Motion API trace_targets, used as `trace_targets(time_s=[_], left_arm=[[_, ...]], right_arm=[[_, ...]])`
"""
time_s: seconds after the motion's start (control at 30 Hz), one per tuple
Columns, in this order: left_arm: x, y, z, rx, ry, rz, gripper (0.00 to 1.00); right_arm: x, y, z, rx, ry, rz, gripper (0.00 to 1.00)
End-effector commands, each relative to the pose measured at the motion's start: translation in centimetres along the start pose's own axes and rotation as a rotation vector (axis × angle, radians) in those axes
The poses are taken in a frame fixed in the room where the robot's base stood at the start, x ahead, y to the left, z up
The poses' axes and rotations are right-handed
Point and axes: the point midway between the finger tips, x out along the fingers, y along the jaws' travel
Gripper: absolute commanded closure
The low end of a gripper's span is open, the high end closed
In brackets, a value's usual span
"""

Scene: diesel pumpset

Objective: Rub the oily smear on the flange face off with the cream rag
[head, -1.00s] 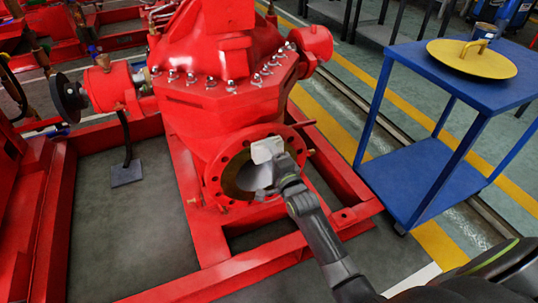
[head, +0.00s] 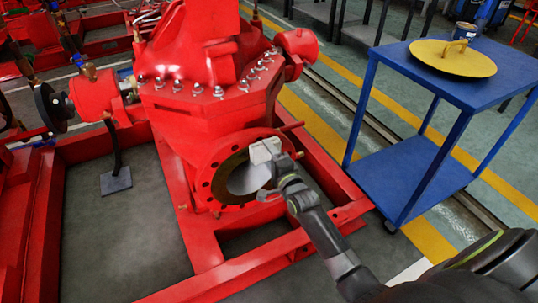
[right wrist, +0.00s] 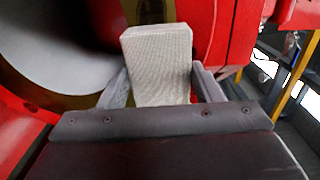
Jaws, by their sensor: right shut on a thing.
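The cream rag (head: 264,150) is a pale, woven, block-shaped pad. My right gripper (head: 279,168) is shut on it, and in the right wrist view the rag (right wrist: 158,68) stands upright between the two fingers. The round red flange (head: 206,181) faces me on the pump's front, with bolt holes around its rim. The rag is in front of its upper right part; I cannot tell whether it touches. A brownish ring (head: 229,165) surrounds the pale grey centre. A dark blurred patch (right wrist: 98,22) beside the rag may be smear or shadow. My left gripper is not in view.
The red base frame (head: 185,285) surrounds the pump. A short red rod (head: 291,126) juts out near the flange's upper right.

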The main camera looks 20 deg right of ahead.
Motion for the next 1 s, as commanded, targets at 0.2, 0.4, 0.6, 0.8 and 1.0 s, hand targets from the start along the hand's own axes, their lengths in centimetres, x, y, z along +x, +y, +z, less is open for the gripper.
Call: trace_targets(time_s=[0.2, 0.4, 0.6, 0.8, 1.0], left_arm=[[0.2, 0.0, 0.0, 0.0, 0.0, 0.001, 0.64], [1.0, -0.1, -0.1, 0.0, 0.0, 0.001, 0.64], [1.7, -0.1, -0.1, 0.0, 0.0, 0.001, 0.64], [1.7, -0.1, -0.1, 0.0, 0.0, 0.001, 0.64], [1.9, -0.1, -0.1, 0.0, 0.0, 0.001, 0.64]], right_arm=[[0.1, -0.1, 0.3, 0.002, 0.0, 0.0, 0.6], [0.0, -0.1, 1.5, 0.003, 0.0, 0.002, 0.6], [0.0, -0.1, 2.9, 0.003, 0.0, 0.001, 0.6], [0.0, 0.0, 3.3, 0.0, 0.0, 0.001, 0.6], [0.1, 0.0, 3.4, 0.001, 0.0, 0.0, 0.6]])
